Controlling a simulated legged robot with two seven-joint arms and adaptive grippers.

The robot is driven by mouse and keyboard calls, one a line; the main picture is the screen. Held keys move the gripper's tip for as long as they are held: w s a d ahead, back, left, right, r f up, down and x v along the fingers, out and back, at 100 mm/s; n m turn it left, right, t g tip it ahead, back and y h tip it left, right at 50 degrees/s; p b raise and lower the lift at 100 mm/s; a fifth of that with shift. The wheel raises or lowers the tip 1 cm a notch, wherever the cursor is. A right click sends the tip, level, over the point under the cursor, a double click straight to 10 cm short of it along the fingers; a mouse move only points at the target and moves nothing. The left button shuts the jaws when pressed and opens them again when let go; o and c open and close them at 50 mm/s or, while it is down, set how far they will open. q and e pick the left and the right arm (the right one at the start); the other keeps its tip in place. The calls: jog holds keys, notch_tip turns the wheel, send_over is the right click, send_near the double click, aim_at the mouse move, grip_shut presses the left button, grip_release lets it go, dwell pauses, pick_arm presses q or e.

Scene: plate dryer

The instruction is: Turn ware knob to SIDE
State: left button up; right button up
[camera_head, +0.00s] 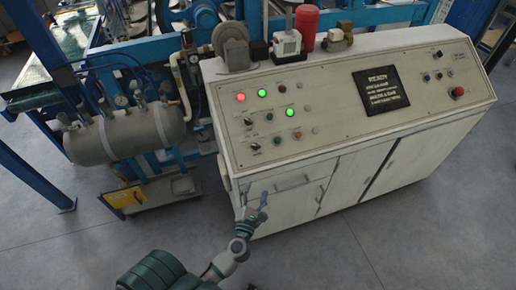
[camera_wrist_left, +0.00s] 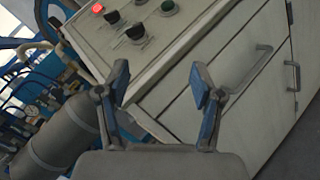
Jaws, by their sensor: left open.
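The grey control panel (camera_head: 330,110) is on the sloped top of a white cabinet. Small black knobs sit on its left part, one upper (camera_head: 248,121) and one lower (camera_head: 254,146). Two black knobs also show in the left wrist view, a farther one (camera_wrist_left: 113,17) and a nearer one (camera_wrist_left: 136,33). The labels are too small to read, so I cannot tell which is the ware knob or its setting. My left gripper (camera_head: 261,205) is open and empty, in front of the cabinet below the panel. Its spread fingers (camera_wrist_left: 162,88) show in the wrist view, apart from the knobs.
A red lamp (camera_head: 240,97) and a green lamp (camera_head: 289,112) are lit near the knobs. Cabinet drawers and doors with handles (camera_head: 292,183) face my arm. A grey tank (camera_head: 125,135) with pipes stands left. The floor in front is clear.

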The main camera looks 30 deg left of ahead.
pick_arm(q)
notch_tip(320, 180, up, 3)
jog(key=a+n+g+y, duration=0.1)
jog(key=a+n+y, duration=0.1)
jog(key=n, duration=0.4)
send_near(255, 147)
jog(key=x, duration=0.1)
jog(key=p+x, duration=0.1)
jog(key=x, duration=0.1)
jog(key=shift+d, duration=0.3)
jog(key=x, duration=0.6)
jog(key=shift+a+f, duration=0.15)
jog(key=shift+f, duration=0.2)
jog(key=shift+w+a, duration=0.45)
jog(key=shift+d, duration=0.1)
pick_arm(e)
jog(key=shift+s+f, duration=0.2)
jog(key=shift+s, duration=0.5)
pick_arm(q)
jog(key=shift+d, duration=0.1)
